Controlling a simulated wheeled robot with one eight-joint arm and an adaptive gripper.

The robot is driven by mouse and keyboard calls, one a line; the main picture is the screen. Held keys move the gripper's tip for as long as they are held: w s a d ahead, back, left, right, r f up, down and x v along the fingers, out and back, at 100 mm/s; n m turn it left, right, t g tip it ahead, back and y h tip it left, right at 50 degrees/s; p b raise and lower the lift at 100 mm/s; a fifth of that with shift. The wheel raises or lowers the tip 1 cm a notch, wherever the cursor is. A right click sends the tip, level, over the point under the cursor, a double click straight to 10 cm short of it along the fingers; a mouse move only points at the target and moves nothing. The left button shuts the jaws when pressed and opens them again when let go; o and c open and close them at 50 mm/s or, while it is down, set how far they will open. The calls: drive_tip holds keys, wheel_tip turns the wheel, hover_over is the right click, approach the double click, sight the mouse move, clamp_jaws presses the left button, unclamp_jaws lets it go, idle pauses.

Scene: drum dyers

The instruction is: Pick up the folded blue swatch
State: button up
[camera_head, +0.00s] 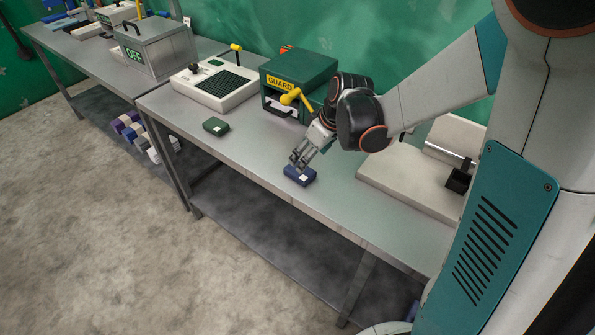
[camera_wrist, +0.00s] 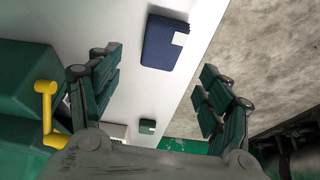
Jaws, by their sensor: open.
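The folded blue swatch (camera_head: 300,177) lies on the metal table near its front edge, with a small pale label on top. It also shows in the wrist view (camera_wrist: 163,44), beyond and between the fingers. My gripper (camera_head: 297,161) is just above or beside the swatch in the head view. In the wrist view my gripper (camera_wrist: 160,85) has its two fingers spread wide apart, with nothing between the pads. I cannot tell whether a fingertip touches the swatch.
A green folded swatch (camera_head: 215,126) lies farther left on the table. A green guard box (camera_head: 298,75) with a yellow handle (camera_head: 292,97) stands behind my gripper. A white grid-topped device (camera_head: 216,84) is left of it. A pale slab machine (camera_head: 410,175) stands to the right.

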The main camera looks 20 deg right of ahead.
drive_tip(key=shift+b+x, duration=1.6)
drive_tip(key=shift+x, duration=2.4)
drive_tip(key=shift+s, duration=0.2)
drive_tip(key=c, duration=1.1)
